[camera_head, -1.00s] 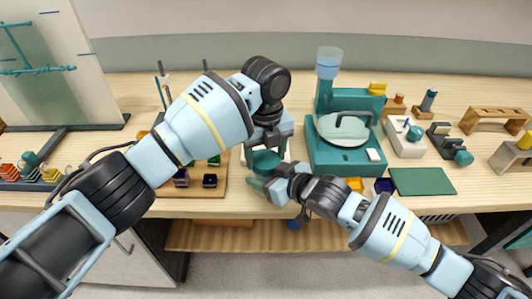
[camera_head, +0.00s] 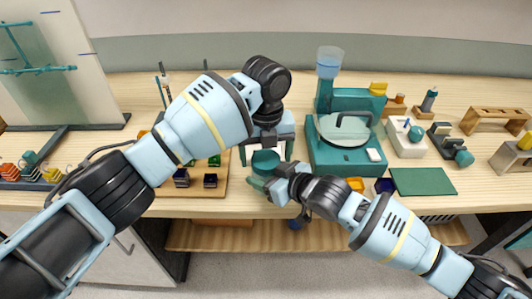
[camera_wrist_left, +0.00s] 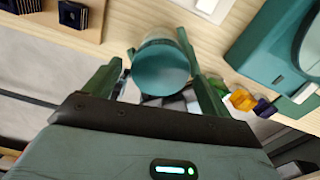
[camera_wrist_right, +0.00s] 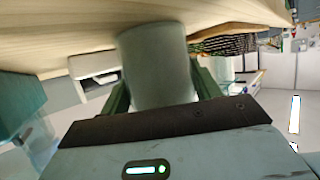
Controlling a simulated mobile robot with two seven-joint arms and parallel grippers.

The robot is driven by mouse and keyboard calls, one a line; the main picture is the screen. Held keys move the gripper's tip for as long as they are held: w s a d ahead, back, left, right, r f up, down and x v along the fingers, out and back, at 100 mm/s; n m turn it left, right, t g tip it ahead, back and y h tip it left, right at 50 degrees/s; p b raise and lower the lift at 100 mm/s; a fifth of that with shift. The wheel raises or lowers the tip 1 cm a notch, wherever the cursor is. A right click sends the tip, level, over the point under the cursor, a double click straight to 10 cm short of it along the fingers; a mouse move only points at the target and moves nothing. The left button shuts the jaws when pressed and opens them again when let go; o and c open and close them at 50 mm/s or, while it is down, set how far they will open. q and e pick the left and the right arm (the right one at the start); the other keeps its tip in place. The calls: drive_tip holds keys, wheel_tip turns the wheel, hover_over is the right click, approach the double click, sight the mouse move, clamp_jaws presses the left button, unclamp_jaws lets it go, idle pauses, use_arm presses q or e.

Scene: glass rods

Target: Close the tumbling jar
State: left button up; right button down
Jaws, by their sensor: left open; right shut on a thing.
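The jar shows its round teal lid (camera_head: 265,160) from above at the table's front edge. In the left wrist view the lid (camera_wrist_left: 162,70) sits on top of the pale jar. My left gripper (camera_head: 267,152) is open above it, with one finger on each side of the lid. My right gripper (camera_head: 266,184) is shut on the grey cylindrical jar body (camera_wrist_right: 158,65) from the side. Most of the jar body is hidden in the head view. I cannot tell how tightly the lid sits.
A teal machine with a round clear cover (camera_head: 343,130) stands right of the jar. A wooden board (camera_head: 215,190) with small dark and green blocks lies to the left. A green mat (camera_head: 422,181) lies at the right. Small orange and purple containers sit near my right arm.

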use_arm(q)
drive_tip(key=shift+r, duration=2.25)
drive_tip(key=shift+c, duration=0.2)
